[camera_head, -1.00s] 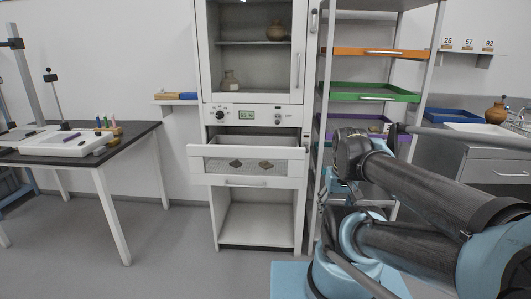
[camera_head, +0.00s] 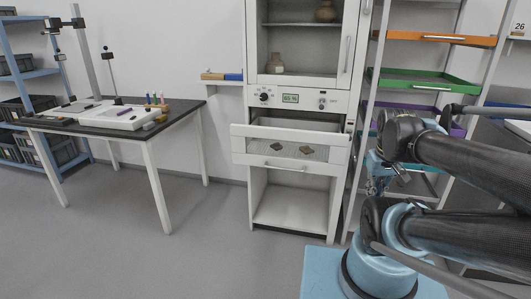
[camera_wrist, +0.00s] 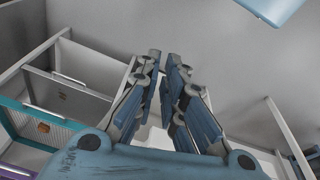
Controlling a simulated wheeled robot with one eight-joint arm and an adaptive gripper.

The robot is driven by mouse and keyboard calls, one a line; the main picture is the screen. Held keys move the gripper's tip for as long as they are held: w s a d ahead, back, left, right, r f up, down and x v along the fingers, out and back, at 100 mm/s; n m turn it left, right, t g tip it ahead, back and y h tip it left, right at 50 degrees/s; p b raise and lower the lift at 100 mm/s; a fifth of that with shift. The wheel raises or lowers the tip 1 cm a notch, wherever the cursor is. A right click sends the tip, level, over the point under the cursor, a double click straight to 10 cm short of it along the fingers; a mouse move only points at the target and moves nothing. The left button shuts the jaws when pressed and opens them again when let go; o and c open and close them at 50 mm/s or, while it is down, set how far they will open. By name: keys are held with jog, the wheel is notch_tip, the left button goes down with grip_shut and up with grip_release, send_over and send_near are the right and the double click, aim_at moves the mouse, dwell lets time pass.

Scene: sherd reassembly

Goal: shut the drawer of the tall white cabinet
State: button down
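The tall white cabinet (camera_head: 342,108) stands upright in the middle of the head view. Its drawer (camera_head: 240,142) is pulled out below the control panel, with a dark gap behind its top edge. Two small brown pieces (camera_head: 306,150) show against the drawer's grey mesh, and a bar handle (camera_head: 285,168) is below them. My gripper (camera_head: 376,186) hangs low to the right of the drawer, apart from it and partly hidden by my arm. In the wrist view its two fingers (camera_wrist: 164,62) have a narrow gap between them, with nothing held.
A rack with orange, green (camera_head: 420,84) and purple trays stands close to the cabinet's right. A black-topped table (camera_head: 95,122) is at the left. A small wall shelf (camera_head: 222,82) is left of the cabinet. The floor (camera_head: 215,225) in front of the cabinet is clear.

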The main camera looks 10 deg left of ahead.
aim_at(248, 150)
jog(key=w+a+r+n, duration=0.5)
jog(key=w+a+n, duration=0.2)
jog(key=a+n, duration=0.25)
jog(key=w+a+r+n, duration=0.4)
jog(key=w+a+n, duration=0.4)
jog(key=a+n, duration=0.15)
jog(key=s+a+f+n+t, duration=0.15)
jog(key=a+n, duration=1.25)
jog(key=a, duration=1.4)
jog(key=shift+t, duration=0.35)
jog(key=x, duration=0.3)
jog(key=w+x, duration=0.1)
jog(key=x, duration=0.3)
jog(key=w+r+x, duration=0.1)
jog(key=x, duration=0.2)
jog(key=shift+w+d+f, duration=0.25)
jog(key=shift+d, duration=0.1)
jog(key=shift+w, duration=0.6)
jog(key=shift+w, duration=0.15)
